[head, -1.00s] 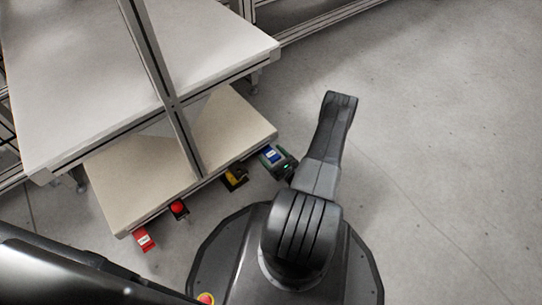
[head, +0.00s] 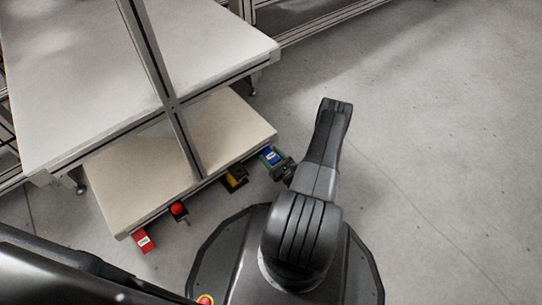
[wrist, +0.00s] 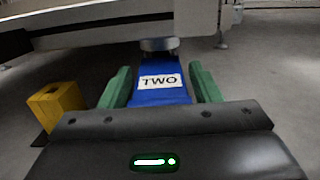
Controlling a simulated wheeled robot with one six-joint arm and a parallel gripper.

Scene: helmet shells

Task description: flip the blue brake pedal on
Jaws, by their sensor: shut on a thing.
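The blue brake pedal (wrist: 160,92) is a flat blue plate with a white label reading TWO in the wrist view. It also shows in the head view (head: 270,156), small, at the right corner of the lower shelf. My gripper (wrist: 161,88) has a green jaw along each side of the pedal and is shut on it. In the head view my gripper (head: 272,160) is partly hidden by my arm. The near end of the pedal is hidden behind the dark gripper body. I cannot tell from its tilt whether the pedal is on.
A yellow pedal (head: 237,174) is left of the blue one, then a red button (head: 178,208) and a red pedal (head: 143,241) along the lower shelf (head: 150,175) edge. The upper shelf (head: 80,60) overhangs. Open floor (head: 440,130) is on the right.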

